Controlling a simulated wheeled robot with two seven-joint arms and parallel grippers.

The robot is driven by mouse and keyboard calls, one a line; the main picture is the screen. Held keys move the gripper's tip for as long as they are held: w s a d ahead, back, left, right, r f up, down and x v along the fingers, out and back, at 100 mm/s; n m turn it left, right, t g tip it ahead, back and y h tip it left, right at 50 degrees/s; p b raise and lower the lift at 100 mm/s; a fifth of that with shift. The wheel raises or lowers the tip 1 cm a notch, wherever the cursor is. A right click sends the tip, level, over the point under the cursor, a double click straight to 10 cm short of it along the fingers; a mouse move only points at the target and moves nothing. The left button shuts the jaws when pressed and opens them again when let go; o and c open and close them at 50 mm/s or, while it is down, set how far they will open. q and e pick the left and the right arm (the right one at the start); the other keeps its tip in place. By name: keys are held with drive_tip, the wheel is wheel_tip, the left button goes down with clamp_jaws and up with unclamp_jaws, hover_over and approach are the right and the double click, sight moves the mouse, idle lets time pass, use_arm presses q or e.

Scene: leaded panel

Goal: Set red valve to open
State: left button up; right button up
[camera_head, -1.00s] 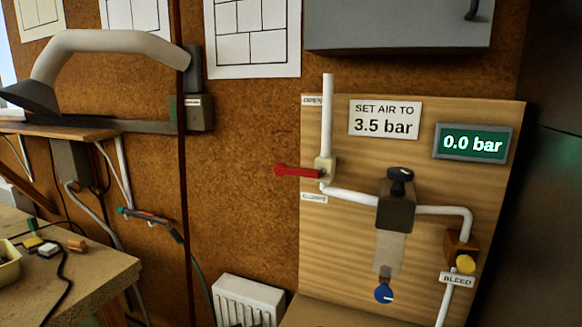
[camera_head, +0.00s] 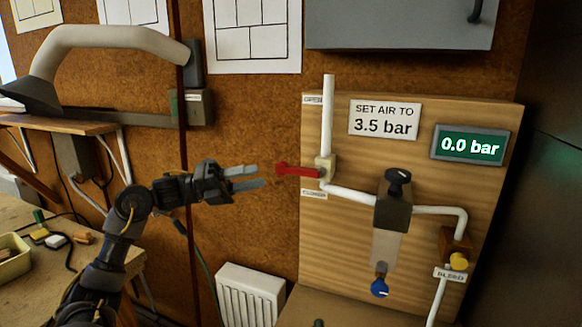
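The red valve (camera_head: 297,170) has a red lever on a cream body on the wooden panel. The lever points left, about level, between the OPEN label (camera_head: 312,100) above and the CLOSED label (camera_head: 313,194) below. My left gripper (camera_head: 258,176) is to the left of the lever, its two pale fingers pointing right at it. The fingers are a little apart with nothing seen between them, and a small gap in the picture separates them from the lever tip. The gauge (camera_head: 470,145) reads 0.0 bar. My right gripper is not in view.
A regulator with a black knob (camera_head: 398,182), a blue knob (camera_head: 380,287) and a yellow bleed knob (camera_head: 459,261) sit right of the valve. A grey cabinet (camera_head: 400,25) hangs above. A white radiator (camera_head: 250,295) is below. A workbench (camera_head: 30,290) stands at the left.

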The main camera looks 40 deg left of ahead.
sight(292, 170)
use_arm(q)
drive_tip(key=p+x, duration=0.1)
drive_tip(key=x, duration=0.2)
drive_tip(key=p+x, duration=0.3)
drive_tip(key=x, duration=0.2)
drive_tip(key=shift+w+d+r+p, duration=0.2)
drive_tip(key=shift+d+r+p, duration=0.05)
drive_tip(key=shift+r+p, duration=0.1)
drive_tip(key=shift+w+d, duration=0.3)
drive_tip(key=shift+d, duration=0.1)
drive_tip(key=shift+f, duration=0.1)
clamp_jaws()
